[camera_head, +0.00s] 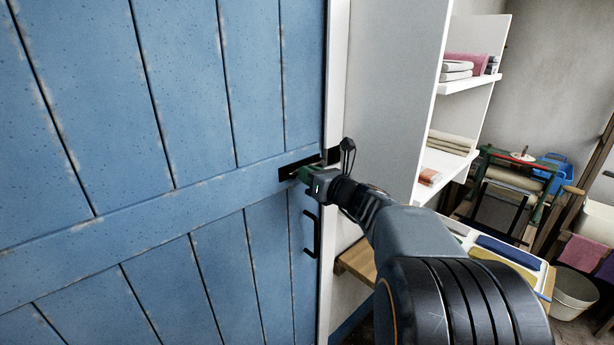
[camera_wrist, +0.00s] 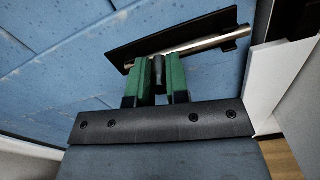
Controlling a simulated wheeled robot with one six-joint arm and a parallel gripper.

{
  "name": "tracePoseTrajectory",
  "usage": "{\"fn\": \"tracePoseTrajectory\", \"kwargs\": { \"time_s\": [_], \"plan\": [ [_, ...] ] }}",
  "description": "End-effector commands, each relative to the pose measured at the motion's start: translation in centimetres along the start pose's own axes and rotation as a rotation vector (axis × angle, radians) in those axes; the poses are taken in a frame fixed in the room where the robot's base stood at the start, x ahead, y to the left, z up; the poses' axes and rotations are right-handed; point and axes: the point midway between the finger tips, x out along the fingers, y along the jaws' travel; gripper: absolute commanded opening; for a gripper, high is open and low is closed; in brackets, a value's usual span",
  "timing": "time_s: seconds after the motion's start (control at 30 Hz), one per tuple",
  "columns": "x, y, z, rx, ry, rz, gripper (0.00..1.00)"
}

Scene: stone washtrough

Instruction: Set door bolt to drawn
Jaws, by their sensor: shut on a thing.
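The blue plank door (camera_head: 180,110) fills the left of the head view, and its surface also shows in the wrist view (camera_wrist: 60,80). The door bolt is a metal rod (camera_wrist: 205,42) on a dark backplate (camera_wrist: 140,52), near the door's right edge. The backplate also shows in the head view (camera_head: 285,173). The rod's right end reaches past the plate toward the white frame. My gripper (camera_wrist: 158,72) has its green fingers shut on the bolt's dark knob (camera_wrist: 158,70). In the head view my gripper (camera_head: 307,174) hides most of the bolt.
A black door handle (camera_head: 312,233) is just below the bolt. A white door frame (camera_head: 336,80) stands right of the door. White shelves (camera_head: 450,160) with folded cloths are further right. A tray table, a blue tub (camera_head: 550,168) and a pale bucket (camera_head: 573,293) stand at far right.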

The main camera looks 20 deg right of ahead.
Motion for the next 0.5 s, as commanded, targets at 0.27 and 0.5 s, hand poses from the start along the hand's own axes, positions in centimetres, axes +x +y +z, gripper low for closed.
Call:
{"fn": "tracePoseTrajectory", "kwargs": {
  "time_s": [0.27, 0.5],
  "plan": [
    [0.10, 0.29, -0.21, 0.000, 0.005, 0.010, 0.24],
    [0.05, 0.15, -0.15, 0.000, 0.004, 0.006, 0.41]
  ]
}}
